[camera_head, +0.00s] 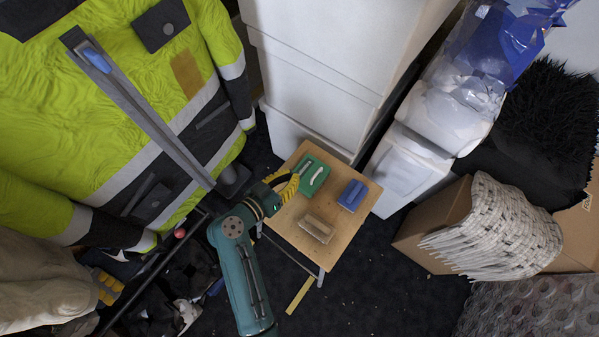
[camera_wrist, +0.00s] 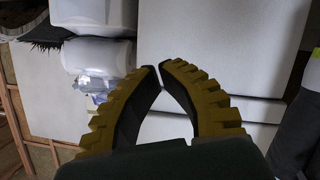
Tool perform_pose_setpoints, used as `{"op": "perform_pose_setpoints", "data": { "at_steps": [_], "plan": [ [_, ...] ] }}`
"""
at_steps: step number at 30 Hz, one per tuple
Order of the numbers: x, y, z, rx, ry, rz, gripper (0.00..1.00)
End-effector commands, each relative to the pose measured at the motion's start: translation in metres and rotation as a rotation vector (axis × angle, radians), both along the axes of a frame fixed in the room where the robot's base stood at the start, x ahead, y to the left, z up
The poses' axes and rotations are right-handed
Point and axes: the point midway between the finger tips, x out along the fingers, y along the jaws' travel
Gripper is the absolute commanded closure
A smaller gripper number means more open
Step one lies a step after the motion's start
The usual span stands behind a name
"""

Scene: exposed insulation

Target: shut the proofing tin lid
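A small wooden table (camera_head: 278,222) holds a green box-like thing (camera_head: 322,168) with a pale handle-like bar on top, a blue block-like thing (camera_head: 353,195), and a tan slatted thing (camera_head: 317,229). I cannot tell which is the proofing tin, nor make out an open lid. My gripper (camera_head: 298,173), with yellow ribbed fingers, is over the table's left part, beside the green thing and partly overlapping its left edge in the picture. In the wrist view, its fingertips (camera_wrist: 158,68) almost meet, with nothing held between them. None of the tabletop things shows in that view.
Stacked white bins (camera_head: 310,75) stand right behind the table. A white container (camera_head: 405,165) is to its right, and a cardboard box (camera_head: 435,215) with a pale woven textile (camera_head: 495,230) is further right. A yellow-green jacket (camera_head: 110,110) hangs at left.

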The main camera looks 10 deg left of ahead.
Motion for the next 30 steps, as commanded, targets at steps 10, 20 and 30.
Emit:
{"op": "perform_pose_setpoints", "data": {
  "at_steps": [10,20,30],
  "plan": [
    [0.059,-0.042,-0.030,0.003,-0.005,-0.005,1.00],
    [0.062,-0.058,-0.064,0.004,-0.003,0.001,1.00],
    [0.061,-0.059,-0.063,0.004,-0.003,0.001,1.00]
  ]
}}
